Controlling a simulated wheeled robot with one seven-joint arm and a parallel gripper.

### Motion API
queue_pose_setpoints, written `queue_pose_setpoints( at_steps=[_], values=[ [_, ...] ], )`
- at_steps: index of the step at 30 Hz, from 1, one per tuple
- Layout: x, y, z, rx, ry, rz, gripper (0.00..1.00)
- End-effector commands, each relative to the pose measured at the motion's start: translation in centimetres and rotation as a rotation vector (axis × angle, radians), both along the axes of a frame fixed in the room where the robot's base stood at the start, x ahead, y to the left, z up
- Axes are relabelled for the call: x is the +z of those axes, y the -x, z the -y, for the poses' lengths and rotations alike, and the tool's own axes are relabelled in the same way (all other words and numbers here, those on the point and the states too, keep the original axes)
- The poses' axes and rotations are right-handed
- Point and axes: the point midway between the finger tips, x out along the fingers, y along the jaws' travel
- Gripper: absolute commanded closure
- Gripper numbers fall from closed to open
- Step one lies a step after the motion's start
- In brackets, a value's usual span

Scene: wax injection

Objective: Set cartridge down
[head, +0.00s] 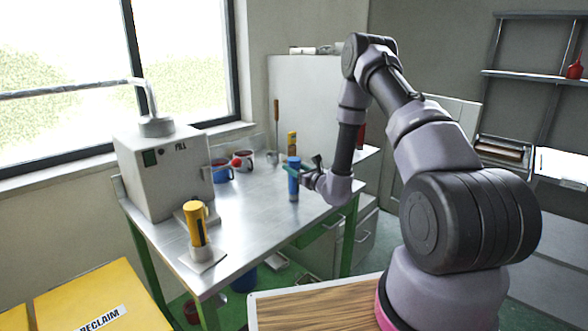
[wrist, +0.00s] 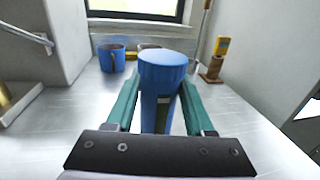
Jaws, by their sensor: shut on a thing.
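The cartridge (head: 293,181) is a blue upright cylinder near the right end of the steel table (head: 245,222). In the wrist view the cartridge (wrist: 163,75) stands between the two green fingers of my gripper (wrist: 160,115), which are shut on it. In the head view my gripper (head: 301,169) reaches it from the right. Its lower end is at or just above the table top; I cannot tell whether it touches.
A grey machine (head: 163,170) marked FILL stands at the table's left. A yellow cylinder (head: 197,226) stands on a small plate in front of it. A blue mug (head: 221,172) and a red-and-white mug (head: 242,161) are at the back. The table's middle is clear.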

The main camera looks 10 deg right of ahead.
Motion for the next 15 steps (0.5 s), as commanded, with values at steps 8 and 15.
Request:
queue_pose_setpoints(
  at_steps=[8,15],
  values=[
    [-0.28,0.01,0.0,0.0,0.0,0.0,0.17],
    [-0.22,0.0,-0.01,0.0,0.0,0.0,0.17]
  ],
)
